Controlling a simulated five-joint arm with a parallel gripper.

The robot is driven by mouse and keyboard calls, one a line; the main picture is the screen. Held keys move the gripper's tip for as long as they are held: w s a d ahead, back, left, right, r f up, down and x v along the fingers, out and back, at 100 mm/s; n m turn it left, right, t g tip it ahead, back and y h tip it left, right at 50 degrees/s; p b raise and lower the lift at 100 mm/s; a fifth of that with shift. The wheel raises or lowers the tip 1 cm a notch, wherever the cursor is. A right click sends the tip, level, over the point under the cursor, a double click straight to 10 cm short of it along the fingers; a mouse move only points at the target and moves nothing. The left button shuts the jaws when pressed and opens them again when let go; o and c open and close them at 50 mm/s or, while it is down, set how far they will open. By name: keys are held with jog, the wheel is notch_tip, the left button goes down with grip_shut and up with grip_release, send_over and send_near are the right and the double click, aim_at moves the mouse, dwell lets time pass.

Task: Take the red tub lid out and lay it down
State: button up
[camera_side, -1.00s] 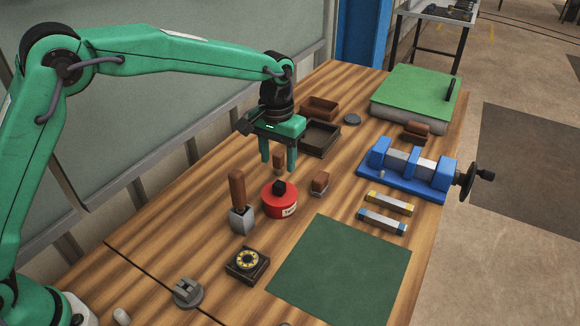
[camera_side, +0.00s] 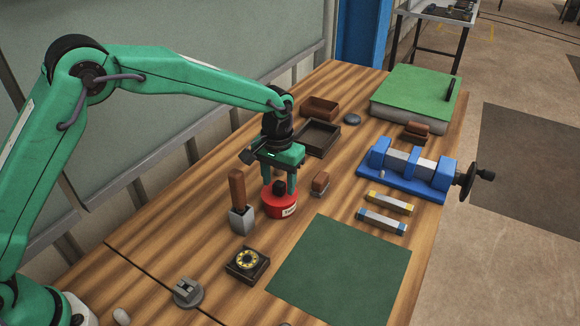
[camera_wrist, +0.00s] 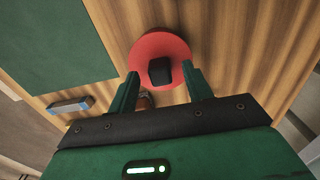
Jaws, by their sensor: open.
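The red tub (camera_side: 281,206) stands upright on the wooden bench with its red lid (camera_side: 268,194) on top and a black knob (camera_side: 280,187) in the lid's middle. A pale label shows on the tub's side. In the wrist view the round red lid (camera_wrist: 150,47) and its black knob (camera_wrist: 160,71) lie just beyond my fingertips. My gripper (camera_side: 280,184) is directly above the tub, pointing down, its two green fingers apart on either side of the knob. It also shows in the wrist view (camera_wrist: 162,76), open and empty. I cannot tell if a finger touches the lid.
A wooden-handled block (camera_side: 240,215) stands left of the tub and a small brown-topped block (camera_side: 320,184) to its right. A green mat (camera_side: 341,272) lies bare in front.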

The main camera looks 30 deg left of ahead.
jog(key=shift+f, duration=0.45)
grip_shut()
jog(key=shift+r, duration=1.85)
dwell(0.7)
